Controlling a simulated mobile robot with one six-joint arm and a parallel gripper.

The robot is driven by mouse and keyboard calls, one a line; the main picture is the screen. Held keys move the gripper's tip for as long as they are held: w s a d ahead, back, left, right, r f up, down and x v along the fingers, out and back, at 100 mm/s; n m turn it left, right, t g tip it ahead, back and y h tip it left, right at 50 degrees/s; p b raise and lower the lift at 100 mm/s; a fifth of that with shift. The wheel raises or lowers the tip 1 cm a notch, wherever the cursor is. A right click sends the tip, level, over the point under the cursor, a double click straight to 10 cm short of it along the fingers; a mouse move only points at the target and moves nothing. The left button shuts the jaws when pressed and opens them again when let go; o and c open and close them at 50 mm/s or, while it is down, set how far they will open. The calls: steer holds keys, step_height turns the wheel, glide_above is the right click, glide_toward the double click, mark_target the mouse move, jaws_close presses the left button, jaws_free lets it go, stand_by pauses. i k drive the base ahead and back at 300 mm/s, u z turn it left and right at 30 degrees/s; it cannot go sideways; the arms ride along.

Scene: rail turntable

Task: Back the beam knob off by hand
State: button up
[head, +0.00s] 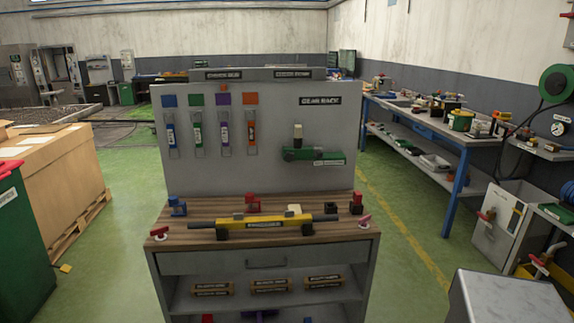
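A yellow beam (250,225) with a dark label lies across the wooden top of the workbench, with a dark rod (203,224) reaching out at its left end. Dark feet hold it up near each end. A black knob-like piece (331,208) stands behind its right end, and a pale block (293,210) sits just behind the beam. Pink-red handles on white bases stand at the bench's left corner (158,232) and right corner (364,220). I cannot tell which piece is the beam knob, or how tight it is. My gripper is not in view.
The workbench (190,238) has a grey back panel (230,175) with coloured tags and a green tool. Blue (178,206), red (252,202) and dark red (356,204) clamp-like pieces stand on top. A cardboard crate (60,180) is left.

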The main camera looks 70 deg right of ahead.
mark_target(288, 154)
steer(key=u, duration=0.05)
steer(key=k, duration=1.7)
steer(key=z, duration=0.55)
steer(key=i, duration=1.05)
steer(key=u, duration=0.15)
